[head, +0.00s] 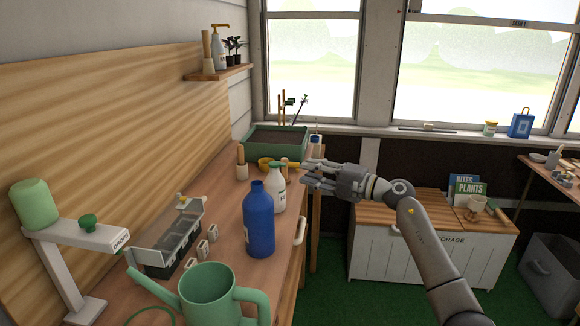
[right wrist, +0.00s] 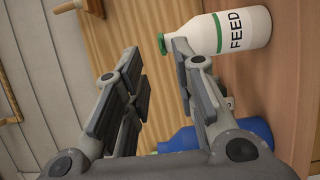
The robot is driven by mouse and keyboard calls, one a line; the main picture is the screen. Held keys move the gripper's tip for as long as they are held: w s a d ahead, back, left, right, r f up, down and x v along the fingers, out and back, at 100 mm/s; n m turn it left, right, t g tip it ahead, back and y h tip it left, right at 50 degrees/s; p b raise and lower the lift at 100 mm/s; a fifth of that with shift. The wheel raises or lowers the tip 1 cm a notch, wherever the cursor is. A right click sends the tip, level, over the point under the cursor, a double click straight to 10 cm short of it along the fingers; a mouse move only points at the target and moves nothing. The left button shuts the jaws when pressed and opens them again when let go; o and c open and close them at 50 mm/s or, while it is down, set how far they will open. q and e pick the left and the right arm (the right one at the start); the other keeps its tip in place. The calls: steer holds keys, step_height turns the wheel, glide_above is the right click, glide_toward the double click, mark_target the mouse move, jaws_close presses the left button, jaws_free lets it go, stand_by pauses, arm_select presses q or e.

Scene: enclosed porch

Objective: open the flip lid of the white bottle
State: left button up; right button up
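The white bottle (head: 279,194), with FEED on its label, stands upright on the wooden bench behind the blue bottle. Its green lid (head: 277,168) is on top; I cannot tell clearly whether the flip part is up or down. In the right wrist view the white bottle (right wrist: 238,32) lies sideways across the top right, with its green lid (right wrist: 162,44) just beyond the fingertips. My right gripper (head: 304,174) is to the right of the lid at about its height, with its fingers pointing left. The fingers (right wrist: 157,62) are apart, with nothing between them. My left gripper is out of view.
The blue bottle (head: 260,220) stands close in front of the white one, and shows below the fingers in the wrist view (right wrist: 190,140). A green watering can (head: 209,298) is nearer. A green planter box (head: 272,143) and yellow cup (head: 265,163) are behind.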

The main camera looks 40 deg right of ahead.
mark_target(277, 165)
steer(key=x, duration=0.7)
steer(key=shift+p, duration=0.45)
steer(key=shift+f, duration=0.1)
jaws_close()
